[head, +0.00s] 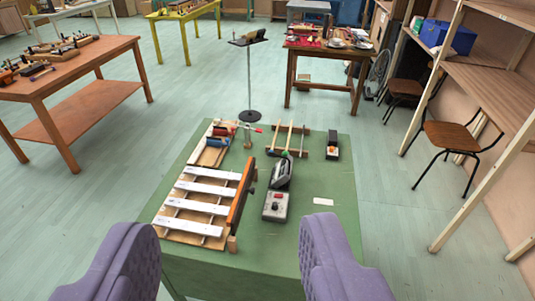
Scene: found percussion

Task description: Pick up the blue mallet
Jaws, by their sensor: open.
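A green-topped table (320,235) stands ahead of me. Near its back left, a small blue item (217,142) lies beside a red one (221,131) on a light wooden frame. The blue item may be the blue mallet, but it is too small to tell for sure. My gripper (228,240) shows as two purple padded fingers at the bottom of the head view. They are wide apart with nothing held between them. They are on the near side of the table, well short of the blue item.
A xylophone-like frame with white bars (198,205) fills the table's left side, with an upright brown board (241,193) at its right. A grey device (276,206), a wooden frame (290,138) and a black box (332,145) stand right of it. The table's front right is mostly clear.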

